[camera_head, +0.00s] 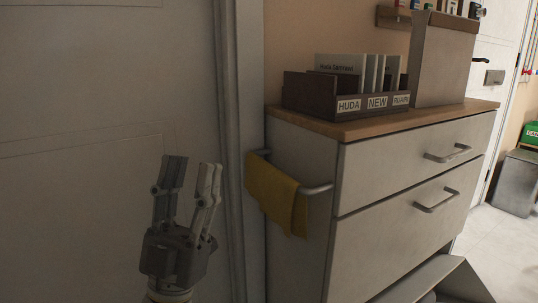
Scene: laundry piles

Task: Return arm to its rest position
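My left gripper (190,182) points up at the lower left of the head view, in front of a white panelled door. Its two fingers stand apart with nothing between them, so it is open and empty. To its right, apart from it, a yellow cloth (276,194) hangs over a grey rail (318,189) on the side of a cabinet. My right gripper is not in the head view.
The cabinet (396,219) has grey drawers and a wooden top. A dark labelled organizer (350,101) and a tall grey box (442,62) stand on it. A grey bin (516,183) stands at the far right. Light floor (502,240) shows at the lower right.

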